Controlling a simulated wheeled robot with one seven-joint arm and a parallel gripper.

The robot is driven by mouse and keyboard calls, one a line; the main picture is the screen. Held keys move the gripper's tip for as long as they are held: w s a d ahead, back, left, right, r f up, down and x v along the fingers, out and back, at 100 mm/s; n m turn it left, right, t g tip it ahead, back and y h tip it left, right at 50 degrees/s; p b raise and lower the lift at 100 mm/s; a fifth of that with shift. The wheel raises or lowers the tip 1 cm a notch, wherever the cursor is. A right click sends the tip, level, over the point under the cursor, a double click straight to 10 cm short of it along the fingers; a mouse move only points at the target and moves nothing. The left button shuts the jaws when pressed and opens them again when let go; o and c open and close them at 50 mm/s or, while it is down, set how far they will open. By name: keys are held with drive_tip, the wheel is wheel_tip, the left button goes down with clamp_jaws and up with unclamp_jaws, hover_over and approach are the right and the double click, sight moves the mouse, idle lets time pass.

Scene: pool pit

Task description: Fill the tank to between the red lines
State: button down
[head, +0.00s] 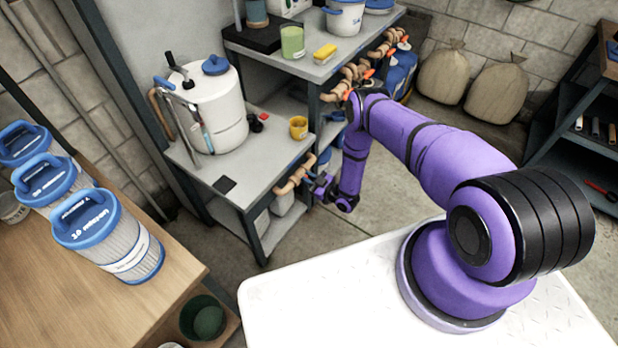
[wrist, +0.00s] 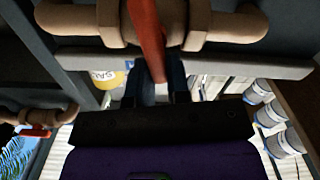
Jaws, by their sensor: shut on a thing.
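The white tank (head: 222,112) with a blue lid stands upright on a grey bench; a thin tube with a blue part shows on its front, but the red lines and the level are too small to tell. My gripper (head: 322,188) is low at the bench's right side, beside a copper-coloured pipe (head: 296,176). In the wrist view my gripper (wrist: 153,88) is shut on a red valve lever (wrist: 149,38), which stands between its fingers. The lever sits at a thick tan pipe (wrist: 225,24). The lever's lower end is partly hidden by the fingers.
More pipes with orange valves (head: 352,78) run along the shelf behind. Large filter cartridges (head: 108,237) stand on the wooden table (head: 85,305) at left.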

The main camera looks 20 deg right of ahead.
drive_tip(key=shift+s+a+f+n, duration=0.1)
drive_tip(key=shift+s+a+n, duration=0.05)
drive_tip(key=shift+n, duration=0.7)
drive_tip(key=shift+s+a+f+n, duration=0.1)
drive_tip(key=shift+s+a+n, duration=0.05)
drive_tip(key=shift+n, duration=0.7)
drive_tip(key=c, duration=1.1)
unclamp_jaws()
drive_tip(key=v, duration=1)
drive_tip(key=shift+s+d, duration=0.2)
drive_tip(key=shift+s, duration=0.15)
